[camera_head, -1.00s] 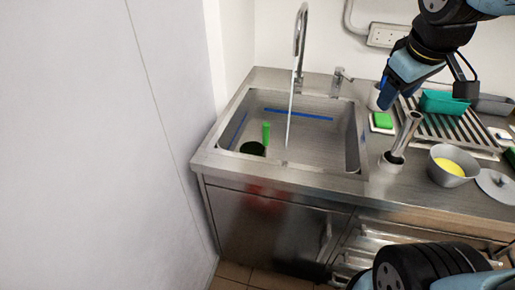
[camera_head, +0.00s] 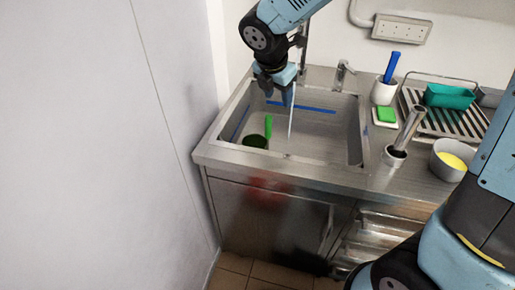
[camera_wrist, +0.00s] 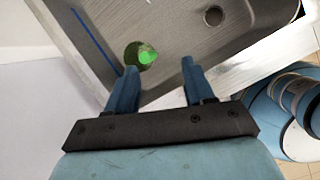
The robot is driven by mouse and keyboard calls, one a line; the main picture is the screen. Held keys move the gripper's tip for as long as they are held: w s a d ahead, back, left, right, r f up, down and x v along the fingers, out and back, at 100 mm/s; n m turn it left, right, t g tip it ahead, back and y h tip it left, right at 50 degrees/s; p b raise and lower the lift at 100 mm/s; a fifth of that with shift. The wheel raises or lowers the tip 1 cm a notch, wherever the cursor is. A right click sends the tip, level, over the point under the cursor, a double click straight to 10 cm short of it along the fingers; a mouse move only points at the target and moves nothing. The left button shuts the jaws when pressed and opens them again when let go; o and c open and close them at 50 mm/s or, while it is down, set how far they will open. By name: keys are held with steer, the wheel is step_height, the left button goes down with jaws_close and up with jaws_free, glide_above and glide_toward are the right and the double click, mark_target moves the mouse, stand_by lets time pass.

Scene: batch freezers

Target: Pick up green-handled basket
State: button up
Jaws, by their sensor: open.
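The green-handled basket (camera_head: 256,140) is a small dark round basket with an upright bright green handle (camera_head: 268,127). It sits in the left front part of the steel sink (camera_head: 335,131). My gripper (camera_head: 282,97) is above the sink, over its back left part, higher than the basket and apart from it. In the wrist view the basket (camera_wrist: 133,57) lies beyond my open, empty fingers (camera_wrist: 156,80), seen from above, with its green handle pointing up toward the camera.
On the counter right of the sink are a green sponge (camera_head: 386,114), a steel cylinder (camera_head: 408,128), a bowl (camera_head: 450,160) and a dish rack (camera_head: 450,120).

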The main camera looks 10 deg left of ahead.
mark_target(269, 126)
steer(key=w+f+n, duration=0.1)
steer(key=f, duration=0.4)
steer(key=w+a+f, duration=0.1)
steer(key=w+f, duration=0.1)
steer(key=f, duration=0.3)
steer(key=w+a+f+n, duration=0.1)
steer(key=w+f, duration=0.1)
steer(key=f, duration=0.3)
steer(key=shift+a+n, duration=0.15)
steer(key=shift+n, duration=0.15)
steer(key=shift+s, duration=0.1)
jaws_close()
